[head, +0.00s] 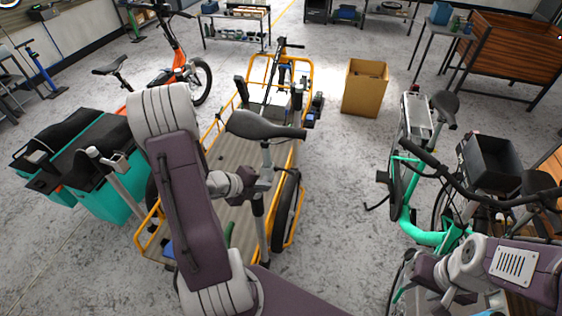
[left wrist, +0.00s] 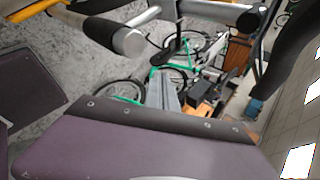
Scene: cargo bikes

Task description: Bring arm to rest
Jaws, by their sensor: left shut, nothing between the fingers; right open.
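My left arm, with purple and grey links (head: 188,205), is folded up in the middle of the head view. Its wrist bends to the right, and my left gripper (head: 262,182) is shut and empty close to the seat post under a black saddle (head: 262,127). I cannot tell whether it touches the post. In the left wrist view the grey fingers (left wrist: 165,88) are together with nothing between them. My right arm (head: 510,270) comes in at the lower right. Its gripper (head: 440,283) is open beside the green bike, partly hidden.
A yellow cargo bike (head: 225,160) stands under my left arm. A green bike (head: 425,232) is at the right, teal bags (head: 105,195) at the left. An orange bike (head: 182,65) and a cardboard box (head: 365,87) stand further back. The floor between the bikes is clear.

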